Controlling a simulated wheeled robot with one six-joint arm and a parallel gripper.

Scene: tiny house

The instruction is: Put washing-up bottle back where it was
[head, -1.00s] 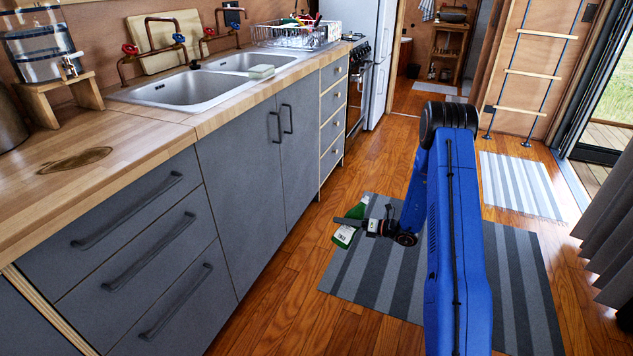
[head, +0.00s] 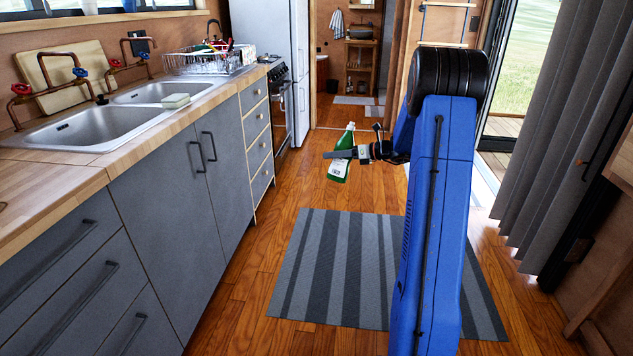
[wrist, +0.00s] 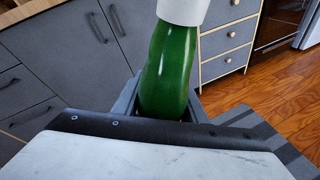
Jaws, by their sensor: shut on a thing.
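The washing-up bottle (head: 340,167) is green with a white label and hangs roughly upright, slightly tilted, above the floor in the head view. My gripper (head: 342,154) is shut on it around its upper body. In the wrist view the green bottle (wrist: 168,72) stands between the fingers with its white cap at the top edge; its lower part is hidden by the gripper. The wooden counter (head: 118,158) with the double sink (head: 75,128) is at the left, apart from the bottle.
A sponge (head: 176,101) lies on the counter's front edge by the sink. A dish rack (head: 205,62) stands farther back, before the fridge (head: 270,45). Grey cabinets (head: 165,215) line the left. A striped rug (head: 335,265) covers open floor; a curtain (head: 560,130) hangs at the right.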

